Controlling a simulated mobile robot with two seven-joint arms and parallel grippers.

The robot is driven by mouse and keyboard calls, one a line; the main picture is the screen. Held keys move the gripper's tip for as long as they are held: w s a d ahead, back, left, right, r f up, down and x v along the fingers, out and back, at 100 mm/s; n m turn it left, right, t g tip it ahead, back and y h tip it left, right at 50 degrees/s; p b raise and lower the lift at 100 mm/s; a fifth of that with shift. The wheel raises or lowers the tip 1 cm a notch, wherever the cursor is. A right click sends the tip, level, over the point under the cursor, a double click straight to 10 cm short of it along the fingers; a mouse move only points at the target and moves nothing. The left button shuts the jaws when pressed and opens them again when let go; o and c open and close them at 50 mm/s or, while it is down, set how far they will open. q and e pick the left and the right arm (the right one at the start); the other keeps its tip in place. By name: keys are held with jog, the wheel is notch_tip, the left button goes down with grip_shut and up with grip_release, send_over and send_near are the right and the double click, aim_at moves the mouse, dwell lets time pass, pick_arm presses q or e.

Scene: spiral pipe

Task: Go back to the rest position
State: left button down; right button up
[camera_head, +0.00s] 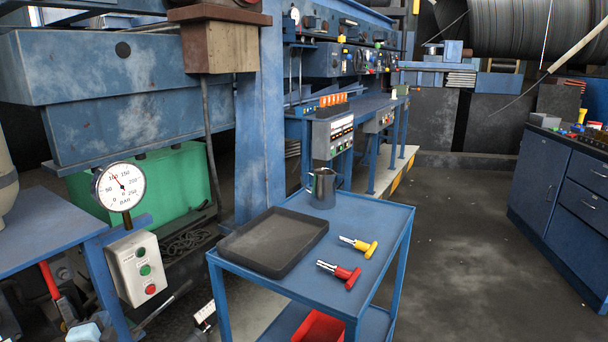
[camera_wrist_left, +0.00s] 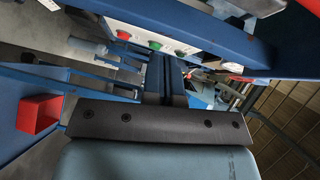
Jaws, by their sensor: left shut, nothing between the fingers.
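My left gripper (camera_wrist_left: 164,82) shows in the left wrist view, its two dark fingers together with nothing between them. Its dark mounting plate and pale blue-grey housing fill the bottom of that view. The fingers are close to a box with red and green buttons (camera_wrist_left: 150,42) in that picture; I cannot tell the exact gap. In the head view only a pale blue part, likely mine, shows at the lower left edge, below the blue table. My right gripper is in neither view.
A blue cart (camera_head: 378,214) carries a black tray (camera_head: 275,240), a metal mug (camera_head: 323,188), a yellow-handled tool (camera_head: 358,246) and a red-handled tool (camera_head: 340,273). A button box (camera_head: 140,267) and gauge (camera_head: 119,187) stand at left. A red bin (camera_head: 318,327) is under the cart top. Floor at right is clear.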

pick_arm(q)
jog(key=s+d+f+n+g+h, duration=0.1)
jog(key=s+d+n+g+h, duration=0.1)
jog(key=s+d+h, duration=0.85)
jog(key=s+d+f+n+g+h, duration=0.1)
jog(key=s+d+f+h, duration=0.15)
jog(key=s+d, duration=1.4)
jog(key=w+d+r+n+t, duration=0.2)
jog(key=w+d+r+n, duration=0.35)
jog(key=d, duration=0.35)
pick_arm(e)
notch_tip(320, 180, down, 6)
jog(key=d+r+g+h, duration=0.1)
pick_arm(q)
jog(key=s+a+r+g+y+p, duration=0.1)
jog(key=r+p, duration=0.4)
jog(key=p, duration=1.1)
jog(key=s+a+r+g+y+p, duration=0.2)
jog(key=s+a+r+g+p, duration=0.1)
jog(key=p, duration=1.4)
notch_tip(320, 180, up, 3)
jog(key=shift+s+a+f+n+y+p, duration=0.1)
jog(key=shift+s+a+n+y+p, duration=0.35)
jog(key=shift+a, duration=0.6)
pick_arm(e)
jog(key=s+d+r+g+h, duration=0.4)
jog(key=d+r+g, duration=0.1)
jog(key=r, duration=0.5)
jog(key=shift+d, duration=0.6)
